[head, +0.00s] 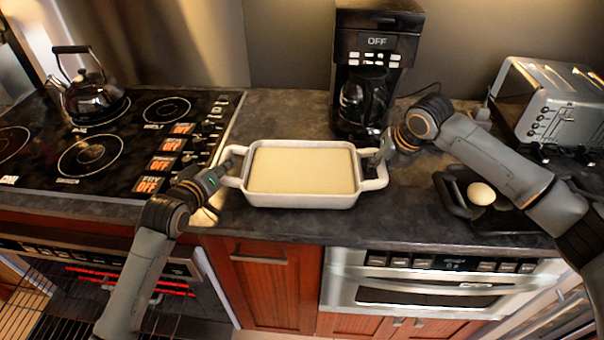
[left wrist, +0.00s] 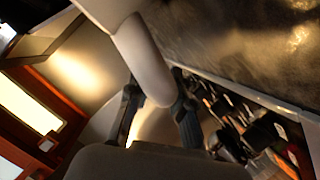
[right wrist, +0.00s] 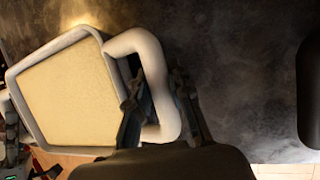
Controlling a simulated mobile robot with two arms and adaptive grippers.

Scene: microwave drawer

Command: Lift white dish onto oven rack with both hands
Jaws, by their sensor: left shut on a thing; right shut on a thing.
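The white dish (head: 301,200) with a pale yellow filling sits on the dark counter, between the stove and the coffee maker. My left gripper (head: 226,172) is shut on its left handle; the left wrist view (left wrist: 158,105) shows the fingers on both sides of the white handle. My right gripper (head: 378,160) is shut on its right handle; the right wrist view (right wrist: 160,100) shows one finger inside the handle loop and one outside. The oven rack (head: 50,300) is at the lower left, below the stove, with red glowing elements behind it, partly covered by my left arm.
A black kettle (head: 90,92) stands on the stove top (head: 120,140). A coffee maker (head: 370,70) stands close behind the dish's right end. A toaster (head: 552,105) and a black pan (head: 508,215) with an egg (head: 481,194) are at the right. Cabinets and a drawer appliance (head: 425,290) lie below the counter.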

